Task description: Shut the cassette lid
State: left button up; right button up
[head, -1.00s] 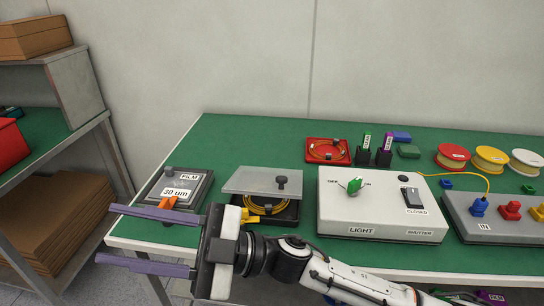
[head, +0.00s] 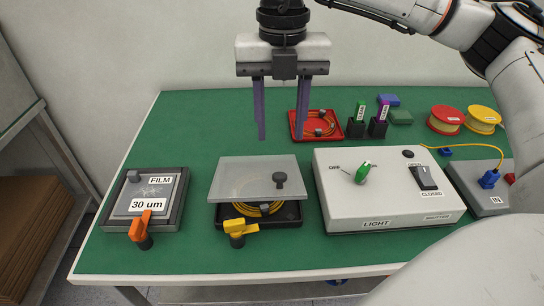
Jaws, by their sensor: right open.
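A black cassette (head: 285,219) with a coiled yellow cable inside stands on the green table. Its grey see-through lid (head: 245,178), with a dark knob (head: 279,178), is raised at a slant above the base, so the inside shows at the front. A yellow latch (head: 237,229) sits at its front edge. My right gripper (head: 281,138) hangs above the table, behind and above the lid, fingers pointing down and apart, with nothing between them. My left gripper is not in view.
Left of it lies a flat case labelled FILM 30 um (head: 178,217) with an orange latch (head: 142,228). To the right stands a light box with switches (head: 385,205). A red tray (head: 302,130), small holders and spools stand behind. Green table is clear at back left.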

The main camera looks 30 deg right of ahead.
aim_at(280, 174)
notch_tip(280, 174, down, 10)
jog(key=shift+s, duration=0.1)
dwell(0.4)
jog(key=shift+c, duration=0.5)
grip_shut()
